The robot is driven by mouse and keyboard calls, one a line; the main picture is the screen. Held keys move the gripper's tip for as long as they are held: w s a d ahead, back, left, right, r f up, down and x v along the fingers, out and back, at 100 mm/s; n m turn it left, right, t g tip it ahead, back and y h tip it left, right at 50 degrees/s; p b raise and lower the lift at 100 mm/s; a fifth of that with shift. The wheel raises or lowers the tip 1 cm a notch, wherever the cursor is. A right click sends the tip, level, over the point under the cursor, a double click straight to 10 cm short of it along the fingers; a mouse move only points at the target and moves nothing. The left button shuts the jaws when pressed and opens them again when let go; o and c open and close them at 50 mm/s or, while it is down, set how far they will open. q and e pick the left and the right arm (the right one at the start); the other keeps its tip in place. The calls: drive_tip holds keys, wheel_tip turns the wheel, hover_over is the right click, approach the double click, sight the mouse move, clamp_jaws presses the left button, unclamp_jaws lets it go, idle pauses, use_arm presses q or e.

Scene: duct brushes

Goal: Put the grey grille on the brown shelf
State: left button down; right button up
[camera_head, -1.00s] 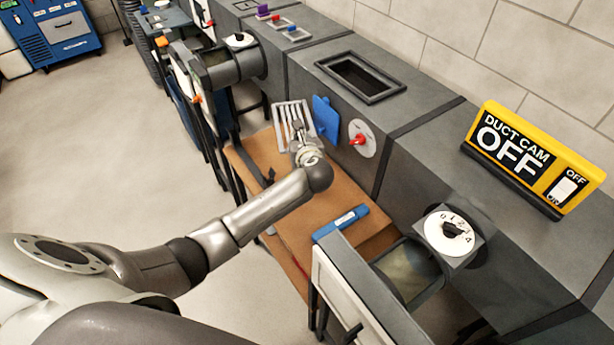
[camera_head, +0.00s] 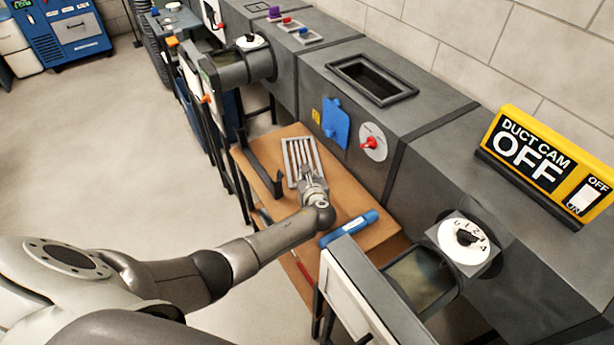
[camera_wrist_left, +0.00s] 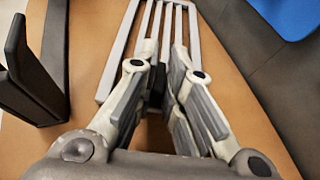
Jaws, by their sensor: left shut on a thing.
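The grey grille (camera_head: 302,157) is a slatted frame over the brown shelf (camera_head: 268,146) in the head view. My left gripper (camera_head: 310,182) is shut on the near end of the grille. In the left wrist view the grille (camera_wrist_left: 120,62) extends away from the fingers (camera_wrist_left: 160,88), with the brown shelf (camera_wrist_left: 88,45) behind it. I cannot tell whether the grille touches the shelf or hangs just above it. My right gripper is in neither view.
A black bracket (camera_head: 262,170) stands at the shelf's left edge. A blue tool (camera_head: 349,228) lies on the shelf's near part. The grey duct (camera_head: 350,120) with a blue plate (camera_head: 336,123) and a red-handled disc (camera_head: 373,143) borders the right side.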

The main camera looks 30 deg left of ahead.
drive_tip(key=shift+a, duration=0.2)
use_arm(q)
drive_tip(key=shift+f, duration=0.1)
drive_tip(key=c, duration=1.5)
unclamp_jaws()
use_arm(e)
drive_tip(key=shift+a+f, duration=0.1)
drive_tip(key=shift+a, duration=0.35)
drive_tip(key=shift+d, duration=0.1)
use_arm(q)
drive_tip(key=shift+s+d+r, duration=0.1)
drive_tip(key=shift+s+r, duration=0.05)
drive_tip(key=shift+r, duration=0.05)
drive_tip(key=p+v, duration=0.1)
drive_tip(key=v, duration=0.6)
drive_tip(key=shift+s+r, duration=0.1)
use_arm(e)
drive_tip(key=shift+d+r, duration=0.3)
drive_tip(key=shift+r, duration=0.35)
use_arm(q)
drive_tip(key=shift+s, duration=0.1)
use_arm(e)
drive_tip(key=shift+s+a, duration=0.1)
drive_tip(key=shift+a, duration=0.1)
